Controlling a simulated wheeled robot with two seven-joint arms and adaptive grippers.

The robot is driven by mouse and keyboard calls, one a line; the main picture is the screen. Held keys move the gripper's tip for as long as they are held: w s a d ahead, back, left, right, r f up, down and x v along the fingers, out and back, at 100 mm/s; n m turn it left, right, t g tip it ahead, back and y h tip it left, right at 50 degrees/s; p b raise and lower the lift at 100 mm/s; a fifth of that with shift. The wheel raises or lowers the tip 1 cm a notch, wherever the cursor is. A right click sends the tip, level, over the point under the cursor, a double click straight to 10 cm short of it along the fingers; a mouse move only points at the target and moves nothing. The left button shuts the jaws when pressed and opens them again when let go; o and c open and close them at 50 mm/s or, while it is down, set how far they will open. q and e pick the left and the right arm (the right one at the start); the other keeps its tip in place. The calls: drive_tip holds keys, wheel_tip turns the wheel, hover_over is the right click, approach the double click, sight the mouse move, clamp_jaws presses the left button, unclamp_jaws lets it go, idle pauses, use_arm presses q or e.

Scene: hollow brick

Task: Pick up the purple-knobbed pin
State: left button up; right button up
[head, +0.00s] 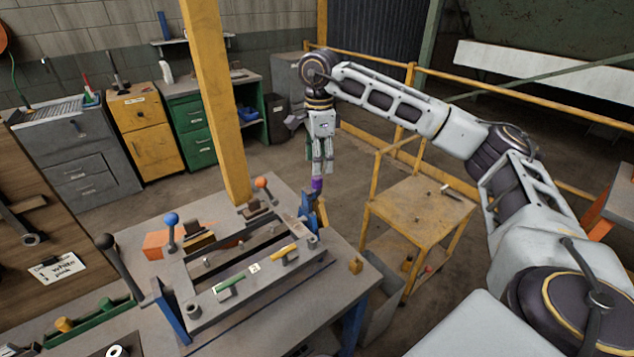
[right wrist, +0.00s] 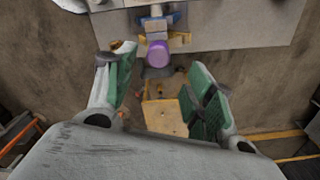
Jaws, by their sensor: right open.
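The purple knob of the pin (head: 318,184) stands at the far right corner of the grey fixture on the workbench, beside a blue bracket (head: 307,207). My right gripper (head: 322,170) points down just above the knob, with its fingers open and empty. In the right wrist view the knob (right wrist: 158,54) shows round from above, between the green-padded fingers of the gripper (right wrist: 163,78) but toward the top of the picture. I cannot tell whether the fingertips reach down past it. The pin's shaft is hidden. My left gripper is not in view.
A blue-knobbed lever (head: 171,219), an orange-knobbed lever (head: 261,184) and a black-knobbed lever (head: 105,242) rise from the workbench (head: 270,315). A yellow post (head: 220,100) stands behind it. A yellow cart (head: 420,212) stands right of the bench, below my right arm.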

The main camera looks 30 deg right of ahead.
sight(317, 177)
drive_tip(key=shift+f, duration=0.25)
drive_tip(key=shift+s+a+f+p, duration=0.1)
drive_tip(key=shift+f+p, duration=0.1)
drive_tip(key=shift+f, duration=0.45)
drive_tip(key=shift+w+a+f+p, duration=0.15)
drive_tip(key=shift+f+p, duration=0.1)
drive_tip(key=shift+f, duration=0.4)
drive_tip(key=shift+s+a+f+p, duration=0.1)
drive_tip(key=shift+s+f+p, duration=0.1)
drive_tip(key=shift+f, duration=1.1)
drive_tip(key=shift+c, duration=0.3)
drive_tip(key=c, duration=1.1)
drive_tip(key=shift+r, duration=0.1)
drive_tip(key=shift+r+b, duration=0.7)
drive_tip(key=shift+r, duration=4.25)
